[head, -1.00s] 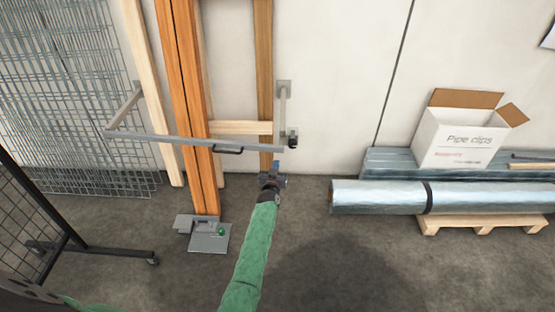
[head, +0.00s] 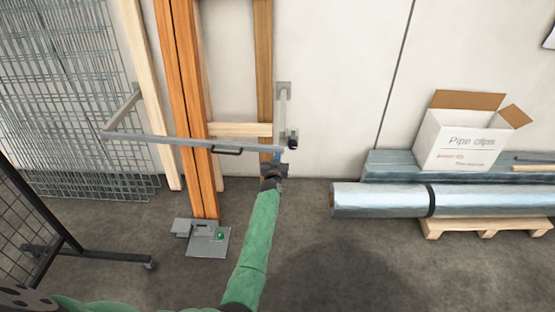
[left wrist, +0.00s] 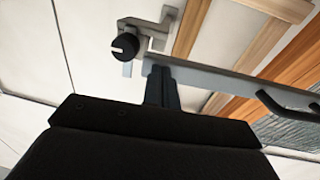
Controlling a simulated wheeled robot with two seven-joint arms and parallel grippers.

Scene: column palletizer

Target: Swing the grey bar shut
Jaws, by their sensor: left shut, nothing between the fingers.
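The grey bar (head: 175,141) runs across the front of the orange column (head: 187,100) from a bracket at the left. It carries a black handle (head: 228,151). Its right end lies close to the wall-mounted bracket (head: 282,110) with a black knob (head: 293,141); I cannot tell whether they touch. My left gripper (head: 276,156) is shut and empty just below the bar's right end. In the left wrist view, the shut fingers (left wrist: 162,84) reach up to the bar (left wrist: 225,82), beside its end and below the black knob (left wrist: 125,45). My right gripper is not in view.
Wire mesh panels (head: 70,100) lean at the left, with a black mesh stand (head: 90,255) before them. A grey foot plate (head: 207,242) lies under the column. A foil roll (head: 380,199) and a "Pipe clips" box (head: 462,140) are at the right. The floor between is clear.

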